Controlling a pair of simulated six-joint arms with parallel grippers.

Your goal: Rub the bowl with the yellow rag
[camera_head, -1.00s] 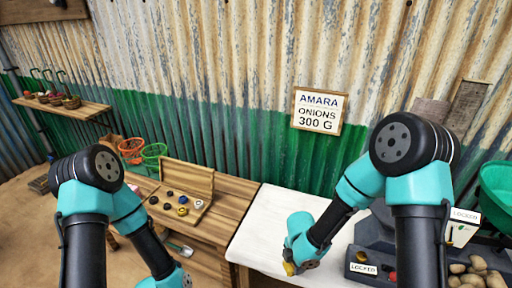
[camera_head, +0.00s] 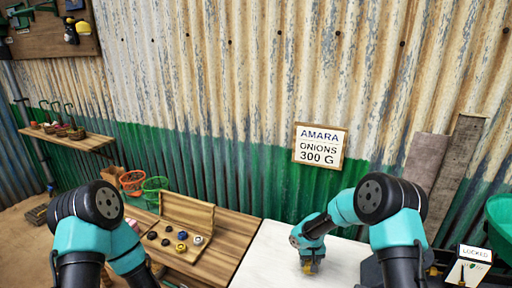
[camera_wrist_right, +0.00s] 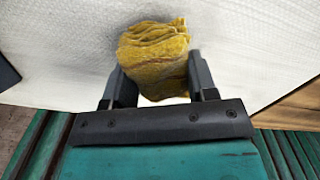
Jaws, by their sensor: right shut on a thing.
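The yellow rag (camera_wrist_right: 155,55) is a crumpled bundle. It is held between the two fingers of my right gripper (camera_wrist_right: 160,88) in the right wrist view. In the head view my right gripper (camera_head: 311,264) points down over the white tabletop (camera_head: 272,262), with the yellow rag (camera_head: 312,269) just showing at its tip. I cannot tell whether the rag touches the tabletop. My left arm comes in at the lower left of the head view, but its gripper is out of the frame. A green bowl shape (camera_head: 500,222) shows at the right edge, partly cut off; I cannot tell whether it is the task's bowl.
A wooden bench with a box of small weights (camera_head: 182,235) stands left of the white tabletop. A device with a "LOCKED" label (camera_head: 475,254) stands at the lower right. A sign (camera_head: 320,144) hangs on the corrugated wall. The white tabletop around my right gripper is clear.

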